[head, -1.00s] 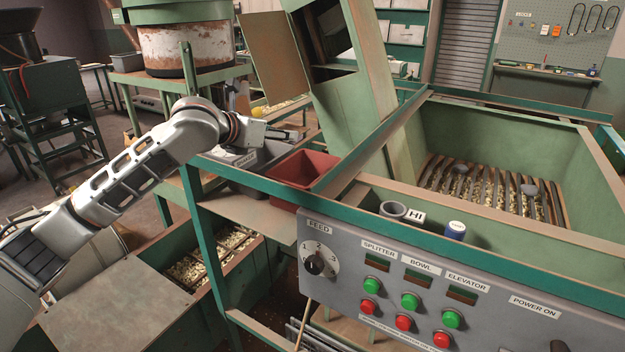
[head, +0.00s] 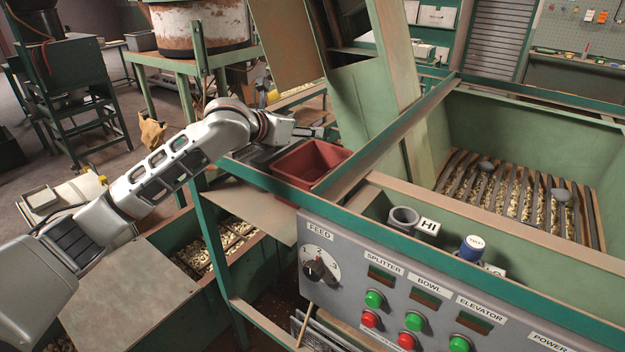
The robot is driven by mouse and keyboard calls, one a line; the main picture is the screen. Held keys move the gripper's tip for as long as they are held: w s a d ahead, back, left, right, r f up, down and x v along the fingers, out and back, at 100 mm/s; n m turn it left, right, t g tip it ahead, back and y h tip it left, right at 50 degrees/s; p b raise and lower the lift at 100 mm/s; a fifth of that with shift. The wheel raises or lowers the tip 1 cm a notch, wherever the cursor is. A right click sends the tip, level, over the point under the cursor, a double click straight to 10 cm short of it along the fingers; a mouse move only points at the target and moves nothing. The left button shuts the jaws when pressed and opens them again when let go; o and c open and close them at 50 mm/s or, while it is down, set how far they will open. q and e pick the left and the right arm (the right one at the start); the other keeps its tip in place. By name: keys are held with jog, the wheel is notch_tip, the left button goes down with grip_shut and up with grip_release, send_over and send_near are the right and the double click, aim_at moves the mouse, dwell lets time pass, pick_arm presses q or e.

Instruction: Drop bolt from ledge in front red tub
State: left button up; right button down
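The red tub (head: 312,163) sits behind the green front rail, left of the hopper. My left gripper (head: 312,131) reaches in from the left, with its fingers above the tub's back left edge. The fingers are small and seen side-on, so I cannot tell whether they are open or shut, or whether they hold anything. No bolt can be made out clearly. The ledge (head: 375,200) behind the control panel carries a grey hollow cylinder (head: 403,217), a white HI block (head: 428,228) and a blue cylinder with a white top (head: 471,247). My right gripper is out of view.
A grey tub (head: 262,156) stands left of the red tub, partly behind my arm. The green hopper (head: 520,125) has a barred grate with two dark round-topped things (head: 486,166) on it. The control panel (head: 345,290) and green rails bound the front.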

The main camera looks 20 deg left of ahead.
pick_arm(q)
jog(key=shift+f, duration=0.65)
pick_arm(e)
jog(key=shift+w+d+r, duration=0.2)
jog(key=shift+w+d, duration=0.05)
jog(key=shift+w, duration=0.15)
pick_arm(q)
jog(key=o, duration=1.2)
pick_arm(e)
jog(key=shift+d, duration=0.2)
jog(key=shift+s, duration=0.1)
pick_arm(q)
jog(key=v, duration=1.2)
jog(key=shift+d, duration=0.1)
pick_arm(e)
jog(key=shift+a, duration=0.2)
